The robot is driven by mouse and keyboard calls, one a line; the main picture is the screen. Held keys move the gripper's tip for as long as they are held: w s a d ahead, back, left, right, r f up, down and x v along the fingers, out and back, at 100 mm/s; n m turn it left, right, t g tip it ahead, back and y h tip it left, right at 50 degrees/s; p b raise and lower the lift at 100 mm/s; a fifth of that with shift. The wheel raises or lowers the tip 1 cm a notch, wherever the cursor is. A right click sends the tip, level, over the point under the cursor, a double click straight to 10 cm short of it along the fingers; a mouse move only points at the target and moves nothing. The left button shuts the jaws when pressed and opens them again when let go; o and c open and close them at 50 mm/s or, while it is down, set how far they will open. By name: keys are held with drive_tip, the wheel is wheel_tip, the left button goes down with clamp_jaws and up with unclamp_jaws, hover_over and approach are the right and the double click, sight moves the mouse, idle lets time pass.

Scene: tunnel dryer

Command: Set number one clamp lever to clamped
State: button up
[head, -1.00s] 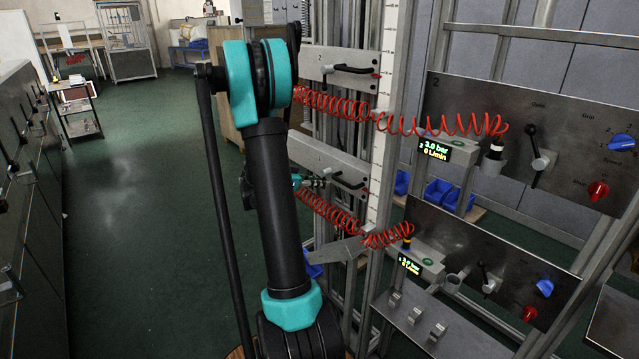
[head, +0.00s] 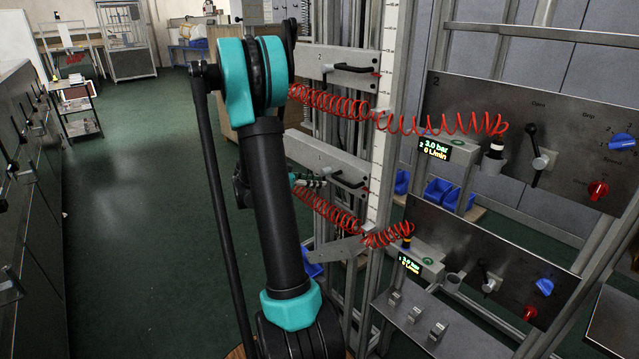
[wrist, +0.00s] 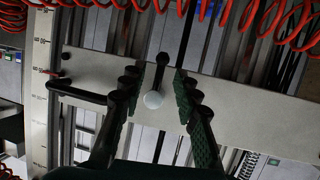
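The number one plate (head: 310,150) is a grey plate marked 1, the lower of two on the upright frame. In the wrist view a short black lever with a pale round end (wrist: 153,100) shows against the grey plate (wrist: 240,125). I take it for the number one clamp lever. My gripper (wrist: 157,78) is open, with one dark finger on each side of this lever and visible gaps to it. In the head view my gripper (head: 310,180) is in front of the plate and hides the lever.
A black bar handle (head: 350,180) is on the same plate, just right of my gripper; it shows left in the wrist view (wrist: 78,94). Red coiled hoses (head: 330,212) hang close by. The upper plate (head: 308,60) is above. Control panels (head: 470,235) stand right.

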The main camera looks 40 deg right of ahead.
drive_tip(key=v, duration=1)
drive_tip(key=shift+f, duration=0.1)
